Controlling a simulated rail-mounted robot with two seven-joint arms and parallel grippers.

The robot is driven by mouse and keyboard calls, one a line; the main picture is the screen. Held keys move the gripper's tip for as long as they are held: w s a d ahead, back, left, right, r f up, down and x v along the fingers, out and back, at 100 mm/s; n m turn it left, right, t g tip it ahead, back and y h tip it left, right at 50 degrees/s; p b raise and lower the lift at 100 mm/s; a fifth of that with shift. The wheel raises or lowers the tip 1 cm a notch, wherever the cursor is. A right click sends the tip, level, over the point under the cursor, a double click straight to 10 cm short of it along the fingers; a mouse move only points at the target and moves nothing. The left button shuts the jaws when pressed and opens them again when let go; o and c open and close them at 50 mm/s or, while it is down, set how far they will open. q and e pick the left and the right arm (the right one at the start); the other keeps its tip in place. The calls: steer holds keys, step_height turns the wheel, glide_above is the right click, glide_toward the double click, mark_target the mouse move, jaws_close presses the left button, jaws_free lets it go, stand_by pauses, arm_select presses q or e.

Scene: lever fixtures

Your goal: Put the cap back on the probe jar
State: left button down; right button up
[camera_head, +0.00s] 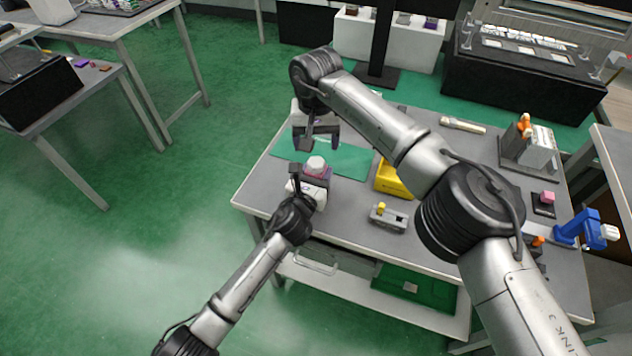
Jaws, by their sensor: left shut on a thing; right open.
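A small jar (317,172) with a pinkish body and a white top stands at the left part of the workbench, by the green mat. My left gripper (312,180) is shut around its body, coming from the front left. The white top (316,163) looks like a cap, but I cannot tell whether it is seated or loose. My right gripper (316,140) is open above and just behind the jar, fingers pointing down, with nothing visible between them. The jar's lower part is hidden by my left gripper.
On the workbench (345,215) are a green mat (352,160), a yellow bin (388,180), a grey fixture with a yellow knob (388,217), and a pale rod (462,125). Farther right are a grey lever fixture (538,150), a pink-topped block (546,198) and a blue fixture (580,228).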

mark_target(316, 161)
steer(key=shift+f, duration=3.35)
steer(key=shift+c, duration=0.4)
steer(key=c, duration=0.9)
steer(key=m, duration=0.3)
steer(key=shift+m, duration=0.3)
steer(key=shift+c, duration=0.2)
steer(key=m, duration=0.3)
steer(key=shift+m, duration=0.4)
steer(key=m, duration=0.3)
steer(key=shift+m, duration=0.4)
steer(key=m, duration=0.5)
steer(key=o, duration=1)
